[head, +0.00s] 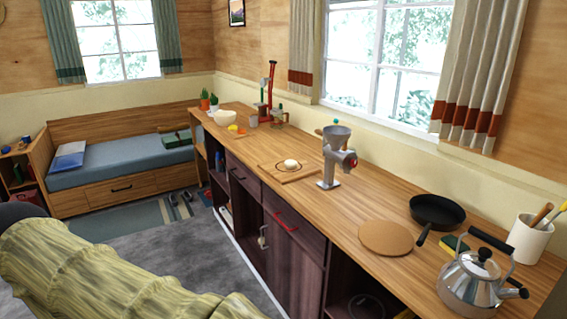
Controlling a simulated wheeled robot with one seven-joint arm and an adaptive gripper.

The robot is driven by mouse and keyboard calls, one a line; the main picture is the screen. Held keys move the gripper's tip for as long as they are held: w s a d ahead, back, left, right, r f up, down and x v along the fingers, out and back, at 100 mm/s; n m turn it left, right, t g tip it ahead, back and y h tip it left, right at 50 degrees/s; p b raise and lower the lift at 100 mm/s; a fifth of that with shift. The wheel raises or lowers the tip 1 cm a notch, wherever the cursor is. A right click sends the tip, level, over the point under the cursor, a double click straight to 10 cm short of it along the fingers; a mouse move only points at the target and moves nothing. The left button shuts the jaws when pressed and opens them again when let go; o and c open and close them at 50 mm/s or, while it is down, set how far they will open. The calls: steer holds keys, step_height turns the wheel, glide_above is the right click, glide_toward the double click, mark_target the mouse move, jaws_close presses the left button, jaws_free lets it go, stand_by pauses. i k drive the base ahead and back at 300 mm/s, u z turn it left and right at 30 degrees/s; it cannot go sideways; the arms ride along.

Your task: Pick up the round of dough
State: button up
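The round of dough (291,164) is a small pale, rounded lump. It sits on a light wooden board (272,177) on the long wooden counter, a little left of a grey hand mill. A thin dark ring shows on the board around the dough. My gripper is not in view. A thick ribbed, yellow-green part, which looks like my arm, fills the lower left of the head view, well apart from the dough.
The grey mill (335,157) stands right of the board. Farther right are a round cork mat (386,238), black pan (437,212), kettle (473,281) and utensil pot (531,240). A bowl (226,120) and red-handled device (268,95) stand farther left. Grey floor lies before the cabinets.

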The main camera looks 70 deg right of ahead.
mark_target(289, 164)
steer(key=z, duration=0.5)
steer(key=i, duration=1.25)
steer(key=z, duration=1.7)
steer(key=i, duration=0.45)
steer(key=z, duration=0.4)
